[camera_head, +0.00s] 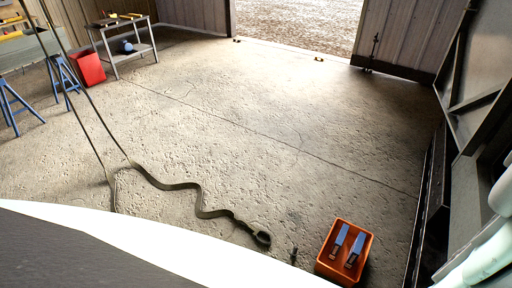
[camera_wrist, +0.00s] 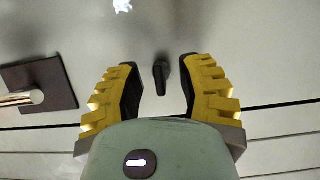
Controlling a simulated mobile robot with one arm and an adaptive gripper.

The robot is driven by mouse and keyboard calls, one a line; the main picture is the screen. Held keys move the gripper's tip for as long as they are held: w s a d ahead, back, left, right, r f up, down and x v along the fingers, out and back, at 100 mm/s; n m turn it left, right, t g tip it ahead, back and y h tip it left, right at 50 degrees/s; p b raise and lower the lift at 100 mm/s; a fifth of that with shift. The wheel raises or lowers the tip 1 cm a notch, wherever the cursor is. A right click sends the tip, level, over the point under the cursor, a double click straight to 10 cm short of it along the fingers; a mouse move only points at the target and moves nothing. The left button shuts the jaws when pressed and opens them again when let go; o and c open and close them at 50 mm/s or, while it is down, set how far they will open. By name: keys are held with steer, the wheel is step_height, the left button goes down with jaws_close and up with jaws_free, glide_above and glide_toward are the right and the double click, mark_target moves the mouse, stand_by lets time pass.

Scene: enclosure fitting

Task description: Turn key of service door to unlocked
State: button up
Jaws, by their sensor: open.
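In the wrist view, a small dark upright key (camera_wrist: 161,78) stands out against a pale grey panel (camera_wrist: 230,30), which appears to be the service door. My gripper (camera_wrist: 159,66) is open, with its yellow, dark-padded fingers on either side of the key. Gaps show between the key and both pads, so it is not gripped. The depth between fingertips and key is hard to judge. The lock face around the key is not clearly visible. Neither the key nor my gripper shows in the head view.
In the wrist view, a dark square plate with a metal bar (camera_wrist: 22,98) sits left of my gripper. Dark seams cross the panel below. In the head view, an orange crate (camera_head: 325,268) and a dark strap (camera_head: 205,213) lie on the otherwise largely clear concrete floor.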

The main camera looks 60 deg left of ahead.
steer(key=shift+d, duration=0.3)
steer(key=shift+o, duration=0.2)
jaws_close()
